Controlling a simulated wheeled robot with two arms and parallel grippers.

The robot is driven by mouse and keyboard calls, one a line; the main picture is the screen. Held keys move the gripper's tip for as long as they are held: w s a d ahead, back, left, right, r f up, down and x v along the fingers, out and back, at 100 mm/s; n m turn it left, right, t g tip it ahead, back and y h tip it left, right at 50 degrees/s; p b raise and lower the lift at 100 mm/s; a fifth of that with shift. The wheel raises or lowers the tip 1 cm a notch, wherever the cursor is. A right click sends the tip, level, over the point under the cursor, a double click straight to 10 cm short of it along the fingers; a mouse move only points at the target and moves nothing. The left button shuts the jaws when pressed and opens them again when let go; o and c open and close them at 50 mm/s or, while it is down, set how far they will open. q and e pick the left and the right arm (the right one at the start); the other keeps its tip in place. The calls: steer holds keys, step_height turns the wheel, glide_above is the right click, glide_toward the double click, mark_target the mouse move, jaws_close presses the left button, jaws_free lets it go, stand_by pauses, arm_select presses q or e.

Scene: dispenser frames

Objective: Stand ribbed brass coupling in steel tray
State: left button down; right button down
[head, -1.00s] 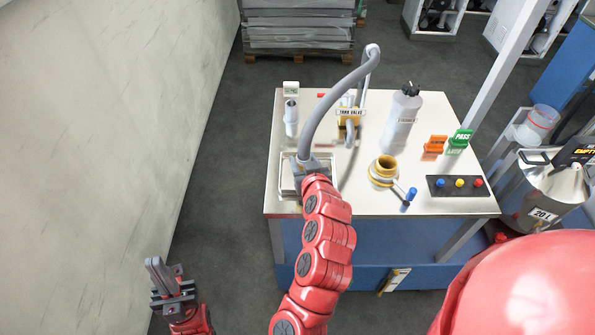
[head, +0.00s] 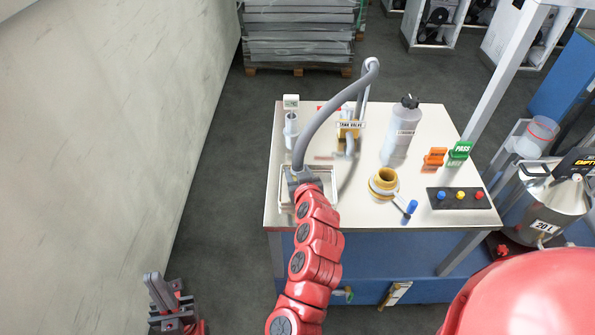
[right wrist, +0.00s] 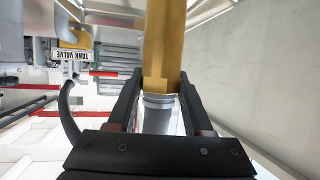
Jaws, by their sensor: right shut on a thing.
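The steel tray (head: 336,190) lies at the left front of the white table, partly hidden by my right arm. My right gripper (head: 299,178) is over it, where the end of a thick grey hose (head: 318,115) also shows. In the right wrist view my right gripper (right wrist: 158,100) has its dark fingers either side of a brass-coloured piece (right wrist: 165,40) with a grey ringed part (right wrist: 158,101) at its near end. I take this for the coupling; its contact with the tray is hidden. My left gripper (head: 165,292) hangs empty at lower left, away from the table.
The tank valve (head: 350,128) and a grey bottle (head: 402,130) stand behind. A yellow-rimmed cup (head: 384,182), a blue-tipped tool (head: 412,207) and a button panel (head: 458,198) are to the right. A pale cylinder (head: 291,128) stands behind the tray.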

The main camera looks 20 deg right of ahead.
steer(key=shift+c, duration=1.5)
jaws_free()
